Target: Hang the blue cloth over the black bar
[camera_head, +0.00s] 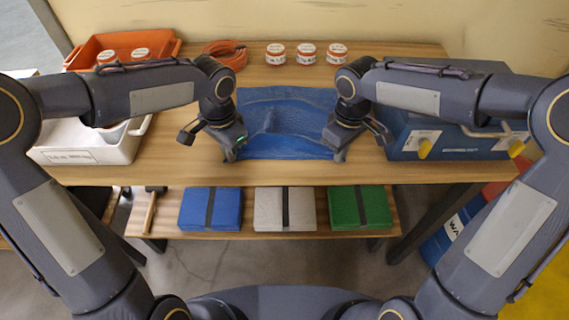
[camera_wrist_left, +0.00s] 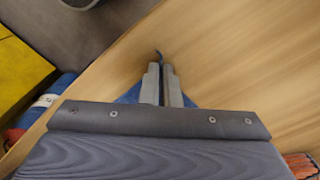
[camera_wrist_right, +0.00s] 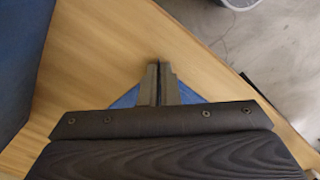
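The blue cloth (camera_head: 288,145) lies wrinkled over the middle of the wooden table, between my two arms. My left gripper (camera_head: 233,152) is at its near left corner. In the left wrist view my fingers (camera_wrist_left: 165,80) are shut together, with blue cloth beside them and a dark blue tip past the fingertips. My right gripper (camera_head: 338,153) is at the near right corner. In the right wrist view its fingers (camera_wrist_right: 161,80) are close together, with blue cloth (camera_wrist_right: 127,99) on both sides. I cannot make out a black bar in any view.
A white bin (camera_head: 85,150) and orange crate (camera_head: 110,45) stand left, a blue case (camera_head: 450,140) right. An orange cable coil (camera_head: 226,53) and three jars (camera_head: 306,53) are behind. The lower shelf holds blue, grey and green strapped bundles and a hammer (camera_head: 152,208).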

